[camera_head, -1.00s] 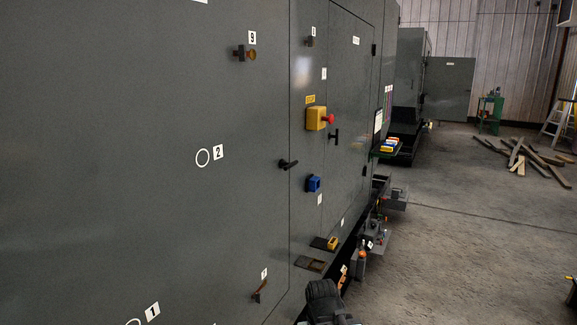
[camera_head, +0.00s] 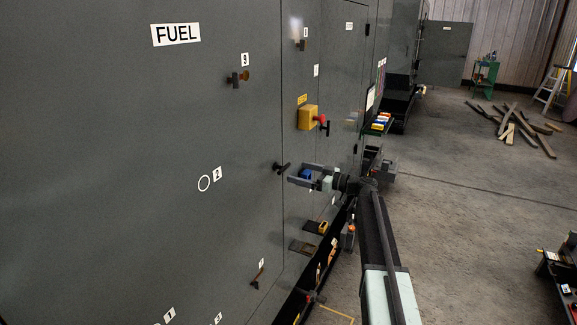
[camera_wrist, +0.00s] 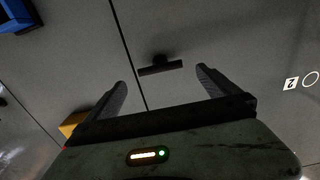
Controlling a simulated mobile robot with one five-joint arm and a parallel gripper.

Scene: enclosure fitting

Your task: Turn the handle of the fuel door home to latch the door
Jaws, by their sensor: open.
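The fuel door (camera_head: 110,130) is a large dark grey panel with a white FUEL label (camera_head: 176,34) in the head view. Its black handle (camera_head: 281,168) sits by the door's right edge, and it also shows in the wrist view as a short dark bar (camera_wrist: 160,68) on a stub. My gripper (camera_head: 291,174) is open, its fingers pointing at the panel just right of the handle. In the wrist view the fingertips (camera_wrist: 162,77) lie on either side of the bar, with nothing between them held.
A side shelf (camera_head: 380,124) juts out farther along. The concrete floor (camera_head: 450,220) at right is mostly open; planks (camera_head: 520,128) lie far off.

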